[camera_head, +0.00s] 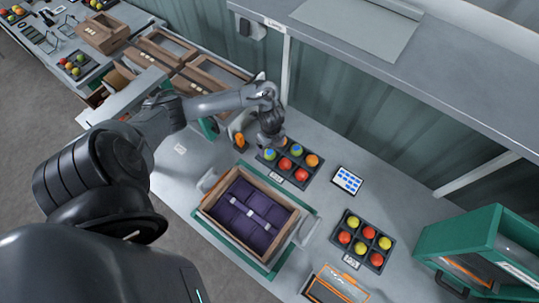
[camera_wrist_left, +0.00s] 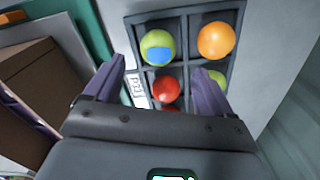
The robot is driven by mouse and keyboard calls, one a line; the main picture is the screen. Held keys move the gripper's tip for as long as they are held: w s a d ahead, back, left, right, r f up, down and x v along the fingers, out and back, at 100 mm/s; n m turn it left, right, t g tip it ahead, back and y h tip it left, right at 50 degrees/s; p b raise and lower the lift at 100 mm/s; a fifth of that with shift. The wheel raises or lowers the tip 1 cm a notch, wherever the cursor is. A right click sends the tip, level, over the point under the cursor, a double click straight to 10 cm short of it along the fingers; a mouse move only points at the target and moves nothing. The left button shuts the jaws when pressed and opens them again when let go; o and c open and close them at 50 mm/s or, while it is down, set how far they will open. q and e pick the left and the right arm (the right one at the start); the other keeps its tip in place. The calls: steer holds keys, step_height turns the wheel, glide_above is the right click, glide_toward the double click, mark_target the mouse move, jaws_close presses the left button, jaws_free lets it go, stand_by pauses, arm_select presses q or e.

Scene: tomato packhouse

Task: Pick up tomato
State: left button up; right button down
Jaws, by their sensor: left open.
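A black tray (camera_head: 266,159) holds several tomatoes on the table, below my left gripper (camera_head: 275,140) in the head view. In the left wrist view, the tray (camera_wrist_left: 184,29) shows a green tomato with a blue patch (camera_wrist_left: 157,47), an orange tomato (camera_wrist_left: 216,40), a red tomato (camera_wrist_left: 166,89) and a partly hidden green one (camera_wrist_left: 217,79). My left gripper (camera_wrist_left: 168,85) also shows there, its purple fingers spread apart with the red tomato seen between them. Whether the fingers touch it is unclear. The right gripper is not visible.
A second tray (camera_head: 353,254) with several tomatoes stands lower right. A wooden crate (camera_head: 211,199) with a purple lining is front centre. A small panel with blue squares (camera_head: 347,180) lies between the trays. A green cabinet (camera_head: 470,237) stands at right, below a grey shelf (camera_head: 440,85).

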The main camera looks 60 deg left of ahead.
mark_target(270, 152)
arm_select(q)
steer(key=shift+s+a+f+b, duration=0.1)
steer(key=shift+f+b, duration=0.05)
steer(key=shift+f, duration=1.3)
steer(key=shift+s+a+f+b, duration=0.1)
steer(key=shift+f+b, duration=0.05)
steer(key=shift+f, duration=1.3)
steer(key=shift+c, duration=0.2)
steer(key=c, duration=0.8)
